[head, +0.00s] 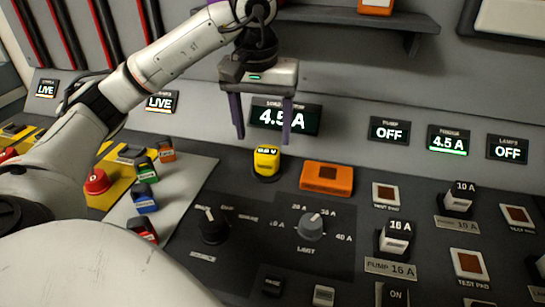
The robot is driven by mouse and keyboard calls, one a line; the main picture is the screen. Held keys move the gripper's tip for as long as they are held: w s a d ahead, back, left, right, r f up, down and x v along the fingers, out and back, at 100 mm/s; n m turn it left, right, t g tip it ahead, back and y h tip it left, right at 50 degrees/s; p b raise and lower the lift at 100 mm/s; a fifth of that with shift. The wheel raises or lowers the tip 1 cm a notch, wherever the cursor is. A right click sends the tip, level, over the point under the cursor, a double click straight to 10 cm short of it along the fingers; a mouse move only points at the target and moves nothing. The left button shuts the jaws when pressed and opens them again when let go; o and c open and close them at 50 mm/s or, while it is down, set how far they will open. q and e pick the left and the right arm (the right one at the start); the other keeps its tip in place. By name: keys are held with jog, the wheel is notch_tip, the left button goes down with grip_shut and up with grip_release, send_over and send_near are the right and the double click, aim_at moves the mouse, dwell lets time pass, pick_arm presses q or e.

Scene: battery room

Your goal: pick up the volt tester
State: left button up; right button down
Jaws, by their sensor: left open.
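A small yellow device with a dark display (267,158), which looks like the volt tester, stands in a dark round holder on the black panel. The reading on its display is too small to be sure of. My left gripper (262,132) is open and points down, its two purple fingers apart and empty. In the picture its fingertips are just above the yellow device. They do not appear to touch it, though the exact gap is hard to tell. My right gripper is not in view.
An orange box (327,178) lies close to the right of the yellow device. Two knobs (213,226) (312,226) stand in front. Breakers and test pads (469,265) fill the right. Several coloured blocks and a red button (97,181) are at left. A shelf (350,20) juts out behind.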

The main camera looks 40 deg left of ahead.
aim_at(267, 151)
pick_arm(q)
jog(key=shift+a+f, duration=0.1)
jog(key=shift+f, duration=0.75)
jog(key=f, duration=0.3)
jog(key=w+f, duration=0.1)
jog(key=f, duration=0.2)
jog(key=shift+w+f, duration=0.15)
jog(key=shift+f, duration=0.05)
